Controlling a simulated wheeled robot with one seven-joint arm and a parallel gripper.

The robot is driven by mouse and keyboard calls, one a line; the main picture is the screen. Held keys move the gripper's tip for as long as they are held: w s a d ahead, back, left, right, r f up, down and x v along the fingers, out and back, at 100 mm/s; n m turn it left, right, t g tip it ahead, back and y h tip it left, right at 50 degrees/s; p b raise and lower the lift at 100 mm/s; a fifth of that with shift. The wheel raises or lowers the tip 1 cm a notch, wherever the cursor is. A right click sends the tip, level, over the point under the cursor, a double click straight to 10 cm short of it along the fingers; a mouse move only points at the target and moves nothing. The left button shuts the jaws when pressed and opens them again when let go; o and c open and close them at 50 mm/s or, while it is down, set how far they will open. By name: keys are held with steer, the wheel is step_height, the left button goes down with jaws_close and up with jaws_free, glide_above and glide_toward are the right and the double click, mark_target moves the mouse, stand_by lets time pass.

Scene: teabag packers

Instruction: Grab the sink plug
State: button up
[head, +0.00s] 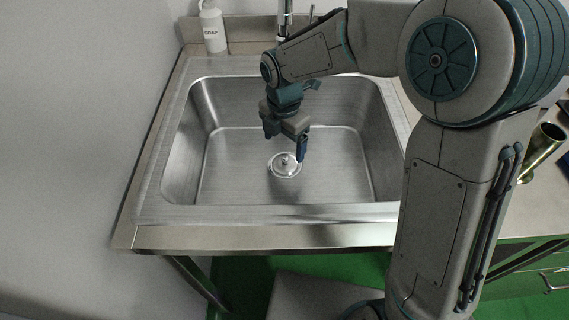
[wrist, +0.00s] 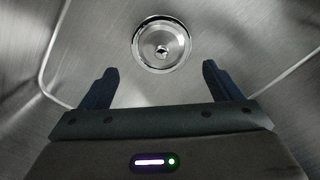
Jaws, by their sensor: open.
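The sink plug (head: 285,161) is a small round metal piece with a central knob. It sits in the drain at the middle of the sink floor (head: 235,165). In the wrist view the plug (wrist: 162,50) shows at the top centre, inside the round metal drain ring, beyond the fingertips. My gripper (head: 285,145) hangs over the basin, above the plug and apart from it. In the wrist view my gripper (wrist: 160,80) has its two dark fingers wide apart with nothing between them.
The steel sink's walls surround my gripper. A white soap bottle (head: 213,30) stands at the back left corner. The faucet (head: 284,18) rises at the back, partly hidden by my arm. A brass-coloured cylinder (head: 541,146) is on the counter at right. The basin floor is otherwise clear.

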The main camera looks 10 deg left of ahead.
mark_target(285, 158)
step_height(285, 158, down, 6)
steer(key=shift+d+f+b, duration=0.1)
steer(key=shift+d+b, duration=0.05)
steer(key=shift+b, duration=0.35)
steer(key=c, duration=1.1)
